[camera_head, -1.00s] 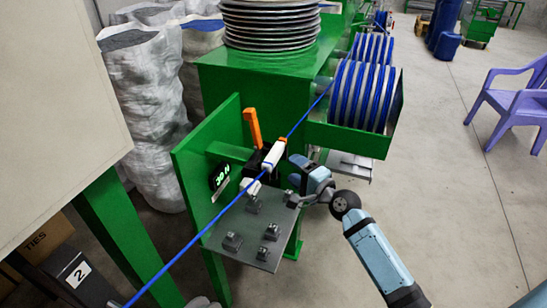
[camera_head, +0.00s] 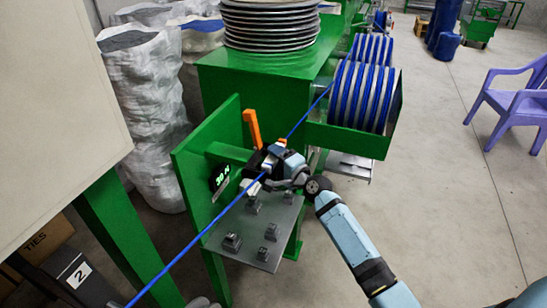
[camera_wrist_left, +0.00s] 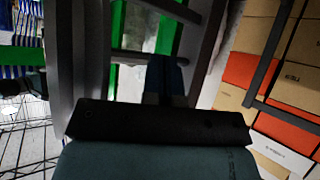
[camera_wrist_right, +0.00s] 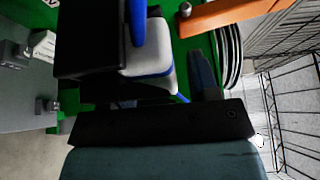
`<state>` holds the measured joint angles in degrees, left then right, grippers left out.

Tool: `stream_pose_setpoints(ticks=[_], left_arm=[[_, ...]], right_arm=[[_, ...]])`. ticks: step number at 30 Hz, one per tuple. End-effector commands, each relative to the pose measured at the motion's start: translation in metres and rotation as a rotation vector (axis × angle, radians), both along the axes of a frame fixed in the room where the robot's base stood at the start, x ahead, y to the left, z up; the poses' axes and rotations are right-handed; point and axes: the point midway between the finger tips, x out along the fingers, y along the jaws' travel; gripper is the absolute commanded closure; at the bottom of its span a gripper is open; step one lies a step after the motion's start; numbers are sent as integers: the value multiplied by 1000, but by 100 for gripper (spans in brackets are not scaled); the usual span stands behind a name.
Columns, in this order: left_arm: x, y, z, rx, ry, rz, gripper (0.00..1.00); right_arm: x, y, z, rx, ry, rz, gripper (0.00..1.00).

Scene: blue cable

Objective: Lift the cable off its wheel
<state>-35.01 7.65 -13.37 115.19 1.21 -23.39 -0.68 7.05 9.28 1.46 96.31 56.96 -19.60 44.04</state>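The blue cable (camera_head: 196,240) runs taut from the lower left, over the small wheel on the green machine, and back toward the spools. The white wheel (camera_wrist_right: 155,62) and the cable (camera_wrist_right: 138,22) show close up in the right wrist view, beside a black block. My right gripper (camera_head: 266,166) is at the wheel and covers most of it in the head view. One finger shows clearly beyond the wheel, set apart from it; the other is hidden behind the black block. My left gripper (camera_wrist_left: 166,80) has its fingers together in the left wrist view, with no cable seen between them.
A metal plate with several dark knobs (camera_head: 271,232) lies just below the wheel. An orange lever (camera_head: 252,128) stands behind it, and a green upright panel (camera_head: 190,160) is to its left. Spools of blue cable (camera_head: 362,95) are behind right.

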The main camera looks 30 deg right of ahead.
Motion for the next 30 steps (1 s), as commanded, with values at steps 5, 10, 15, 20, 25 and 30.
stream_pose_setpoints(ticks=[5,10,15,20,25,30], left_arm=[[0,0,0,0,0,0,100],[0,0,0,-1,0,-1,100],[0,0,0,0,1,-1,100],[0,-1,4,1,-1,-2,100],[0,0,12,3,-13,-4,100],[-1,0,17,10,-16,-8,100]], right_arm=[[0,0,0,0,0,0,87],[0,0,0,0,0,0,89],[0,0,2,0,-1,0,89],[0,1,13,1,-3,0,89],[0,0,40,1,-4,0,89],[0,0,77,1,-6,0,89]])
